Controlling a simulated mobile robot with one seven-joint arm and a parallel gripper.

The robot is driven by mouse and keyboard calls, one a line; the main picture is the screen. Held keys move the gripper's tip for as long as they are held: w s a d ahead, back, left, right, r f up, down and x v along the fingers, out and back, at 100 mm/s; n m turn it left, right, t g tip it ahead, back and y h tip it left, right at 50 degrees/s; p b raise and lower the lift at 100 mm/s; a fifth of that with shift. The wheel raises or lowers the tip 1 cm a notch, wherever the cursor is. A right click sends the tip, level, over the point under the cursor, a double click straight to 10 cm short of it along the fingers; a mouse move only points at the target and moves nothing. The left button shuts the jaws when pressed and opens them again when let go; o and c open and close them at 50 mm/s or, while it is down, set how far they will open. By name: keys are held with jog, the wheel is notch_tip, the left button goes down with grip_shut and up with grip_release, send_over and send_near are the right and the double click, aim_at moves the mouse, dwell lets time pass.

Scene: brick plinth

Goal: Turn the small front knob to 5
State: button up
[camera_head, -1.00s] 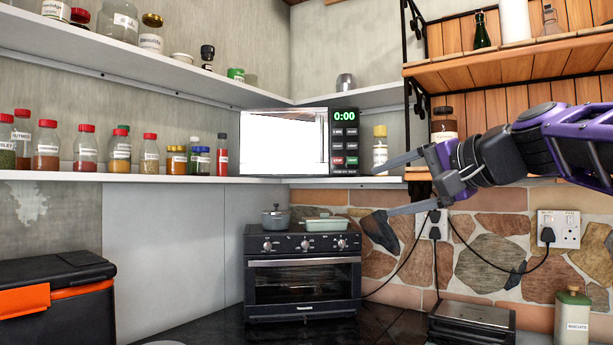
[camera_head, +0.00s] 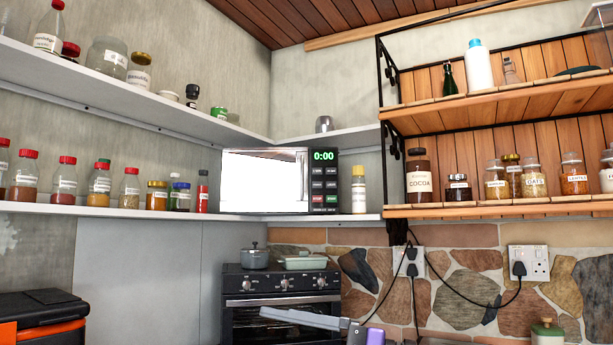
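The black toaster oven (camera_head: 232,318) stands on the counter below the microwave, its lower part cut off by the picture's bottom edge. Its front panel carries a left knob (camera_head: 246,285), a middle knob (camera_head: 284,284) and a right knob (camera_head: 321,282). Their scale marks are too small to read. My gripper (camera_head: 305,319) is at the bottom edge, with one grey finger pointing left across the oven front, below the knobs. It overlaps the oven door in the picture; contact cannot be told. The rest of my gripper is out of frame, and nothing shows held.
A grey pot (camera_head: 254,258) and a green dish (camera_head: 303,262) sit on the oven. The microwave (camera_head: 265,181) reading 0:00 is on the shelf above. A black cable (camera_head: 462,316) hangs by the sockets at right. A black-and-orange box (camera_head: 45,305) stands at left.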

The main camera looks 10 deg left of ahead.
jog(key=w+d+f+m+t+h, duration=0.1)
jog(key=w+d+f+m+t, duration=0.35)
jog(key=f, duration=1.15)
jog(key=w+d+f+m+g+h, duration=0.15)
jog(key=f+m, duration=0.55)
jog(key=f, duration=0.9)
jog(key=w+d+f+m+t, duration=0.2)
jog(key=w+f+m, duration=0.3)
jog(key=f, duration=1.1)
jog(key=s+b+x, duration=0.1)
jog(key=x, duration=1.5)
jog(key=shift+a+g, duration=0.3)
jog(key=shift+a, duration=0.25)
jog(key=shift+m, duration=0.25)
jog(key=shift+r, duration=0.1)
grip_shut()
